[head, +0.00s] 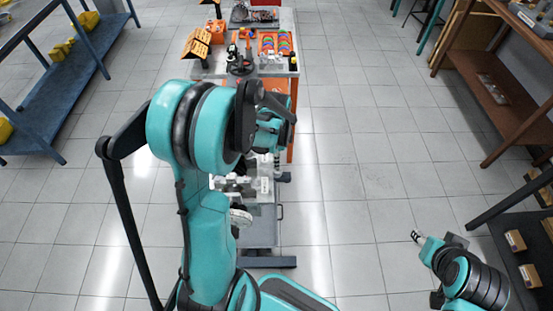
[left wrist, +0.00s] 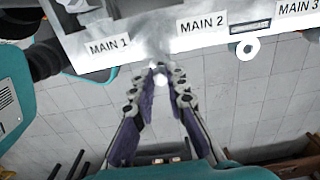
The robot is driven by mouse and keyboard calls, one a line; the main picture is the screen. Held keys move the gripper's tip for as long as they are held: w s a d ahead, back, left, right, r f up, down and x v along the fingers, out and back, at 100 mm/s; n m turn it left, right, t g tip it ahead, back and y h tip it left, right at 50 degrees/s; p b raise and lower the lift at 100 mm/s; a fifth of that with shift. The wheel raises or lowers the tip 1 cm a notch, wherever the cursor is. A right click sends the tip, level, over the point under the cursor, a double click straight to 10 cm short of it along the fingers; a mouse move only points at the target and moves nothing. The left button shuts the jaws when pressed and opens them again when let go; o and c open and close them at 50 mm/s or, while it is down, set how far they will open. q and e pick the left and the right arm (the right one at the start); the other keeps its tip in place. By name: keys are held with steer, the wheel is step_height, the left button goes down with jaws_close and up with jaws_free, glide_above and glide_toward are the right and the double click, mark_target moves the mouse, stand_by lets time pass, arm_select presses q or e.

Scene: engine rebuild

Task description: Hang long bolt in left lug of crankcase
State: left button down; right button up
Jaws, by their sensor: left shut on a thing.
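In the left wrist view a pale grey metal block with labels MAIN 1, MAIN 2 and MAIN 3, seemingly the crankcase (left wrist: 152,37), spans the top. My left gripper (left wrist: 160,72) has its fingertips close together at the block's lower edge, between MAIN 1 and MAIN 2. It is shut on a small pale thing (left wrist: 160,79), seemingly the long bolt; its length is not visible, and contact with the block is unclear. In the head view my left arm hides this gripper and much of the block. My right gripper (head: 417,237) is over the floor at right, its jaws too small to judge.
A table (head: 215,72) with orange bins (head: 197,47) and parts stands at the back. A blue shelf (head: 70,85) is at left, a brown shelf (head: 478,130) at right. A white ring (left wrist: 247,48) shows beside MAIN 2.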

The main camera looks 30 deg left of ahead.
arm_select(q)
steer(key=shift+f+b, duration=1.1)
steer(key=shift+f, duration=0.2)
stand_by(0.4)
steer(key=c, duration=1.8)
jaws_free()
steer(key=shift+o, duration=0.2)
steer(key=shift+r, duration=0.2)
steer(key=shift+r+p, duration=1.1)
steer(key=shift+r, duration=0.25)
steer(key=o, duration=0.6)
steer(key=shift+c, duration=0.2)
